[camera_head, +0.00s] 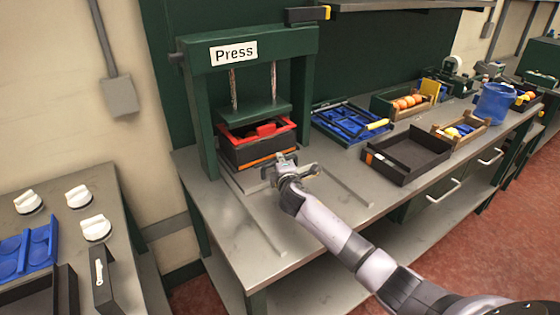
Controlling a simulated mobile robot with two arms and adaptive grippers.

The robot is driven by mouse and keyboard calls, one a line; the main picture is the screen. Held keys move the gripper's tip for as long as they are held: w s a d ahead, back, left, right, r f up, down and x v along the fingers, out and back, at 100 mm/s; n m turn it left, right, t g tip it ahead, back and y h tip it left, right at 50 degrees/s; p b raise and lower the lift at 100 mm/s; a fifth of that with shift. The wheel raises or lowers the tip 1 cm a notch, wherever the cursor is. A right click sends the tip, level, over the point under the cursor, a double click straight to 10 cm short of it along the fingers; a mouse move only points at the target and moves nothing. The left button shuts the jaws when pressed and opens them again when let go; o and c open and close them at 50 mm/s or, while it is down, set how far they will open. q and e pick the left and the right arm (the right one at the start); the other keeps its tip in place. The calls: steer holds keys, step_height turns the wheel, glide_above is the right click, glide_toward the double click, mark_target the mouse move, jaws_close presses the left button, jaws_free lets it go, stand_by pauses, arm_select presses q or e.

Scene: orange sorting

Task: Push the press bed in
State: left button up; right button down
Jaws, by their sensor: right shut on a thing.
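The green press (250,47) with a "Press" sign stands on a steel table (250,215). The press bed (235,172) sits low between its posts and carries a black box (240,153) with a red item (266,129) in its top. The green press plate (255,112) hangs just above the box. My right gripper (279,162) is at the front of the bed, shut on its front part. The exact contact is hidden by the fingers. My left gripper is not in view.
Two rails run forward on the table. A black tray (408,157), a blue tray (345,122), crates of oranges (405,104) and a blue bucket (495,103) stand to the right. A side table (130,265) with white knobbed items stands at left.

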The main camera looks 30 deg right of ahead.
steer(key=shift+r, duration=0.2)
steer(key=c, duration=2)
jaws_free()
steer(key=shift+w, duration=0.1)
steer(key=shift+c, duration=0.2)
steer(key=shift+o, duration=1.4)
steer(key=shift+w+f, duration=0.15)
steer(key=shift+w, duration=0.05)
steer(key=shift+o, duration=0.8)
steer(key=shift+s, duration=0.15)
steer(key=shift+s+a, duration=0.25)
steer(key=shift+s, duration=0.3)
steer(key=v, duration=1.1)
steer(key=shift+w, duration=0.1)
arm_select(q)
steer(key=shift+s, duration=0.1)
